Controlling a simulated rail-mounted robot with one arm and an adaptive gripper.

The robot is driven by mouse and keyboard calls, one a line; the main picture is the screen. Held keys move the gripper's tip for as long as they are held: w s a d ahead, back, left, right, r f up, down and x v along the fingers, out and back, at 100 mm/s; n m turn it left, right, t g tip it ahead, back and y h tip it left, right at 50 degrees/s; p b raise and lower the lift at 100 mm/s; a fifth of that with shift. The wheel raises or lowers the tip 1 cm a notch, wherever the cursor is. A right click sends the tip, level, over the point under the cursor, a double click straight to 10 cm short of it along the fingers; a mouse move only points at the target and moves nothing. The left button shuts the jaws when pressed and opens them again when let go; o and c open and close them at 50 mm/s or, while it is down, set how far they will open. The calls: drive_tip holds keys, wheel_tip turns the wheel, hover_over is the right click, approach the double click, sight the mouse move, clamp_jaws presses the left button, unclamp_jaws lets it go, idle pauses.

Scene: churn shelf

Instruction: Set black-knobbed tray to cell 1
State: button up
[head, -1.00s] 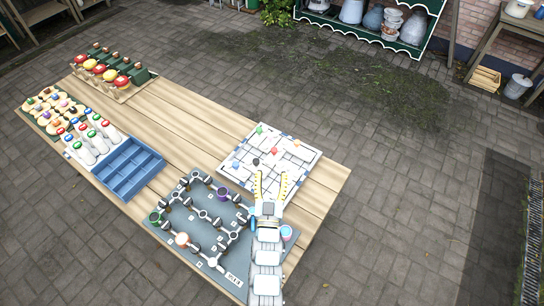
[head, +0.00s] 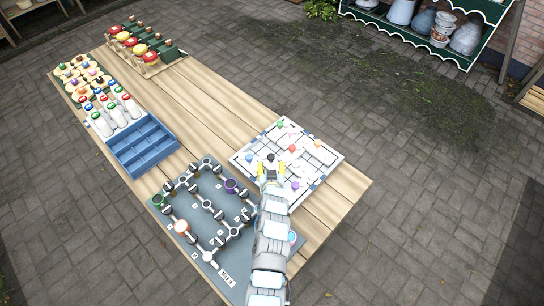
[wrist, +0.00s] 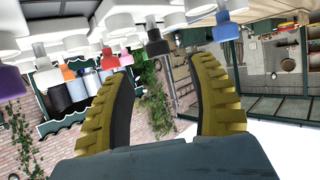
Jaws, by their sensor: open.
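The white tray board (head: 236,162) lies on the right part of the table, with pale trays bearing coloured knobs. The black knob (head: 270,157) stands near the board's middle left. It also seems to show in the wrist view, as a dark knob (wrist: 157,46) just beyond the fingertips. My gripper (head: 271,168) is open, its yellow fingers spread to either side of the black knob's line; contact cannot be told. It also shows in the wrist view (wrist: 163,70), with nothing between its fingers. The black-knobbed tray's body is partly hidden by my gripper. No cell number is readable.
Green (head: 281,124), red (head: 292,148), orange (head: 318,144) and purple (head: 295,185) knobs stand close around my gripper. A grey pipe panel (head: 200,235) lies in front left. A blue compartment box (head: 142,150) is farther left. Bare planks run behind it.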

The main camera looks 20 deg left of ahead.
sight(271, 157)
drive_tip(key=shift+w+a+f, duration=0.15)
drive_tip(key=shift+w+a, duration=0.1)
drive_tip(key=shift+w, duration=0.45)
drive_tip(key=shift+w+a+f, duration=0.25)
drive_tip(key=shift+w+f, duration=0.25)
drive_tip(key=shift+w, duration=0.05)
drive_tip(key=shift+w+a+f+b, duration=0.15)
drive_tip(key=shift+w+a+b, duration=0.1)
drive_tip(key=shift+w+b, duration=0.35)
drive_tip(key=shift+w+a+f, duration=0.1)
drive_tip(key=shift+w+f, duration=0.15)
drive_tip(key=shift+w, duration=0.15)
drive_tip(key=shift+w+a+f+b, duration=0.2)
drive_tip(key=shift+w+a+b, duration=0.05)
drive_tip(key=shift+w+b, duration=0.35)
clamp_jaws()
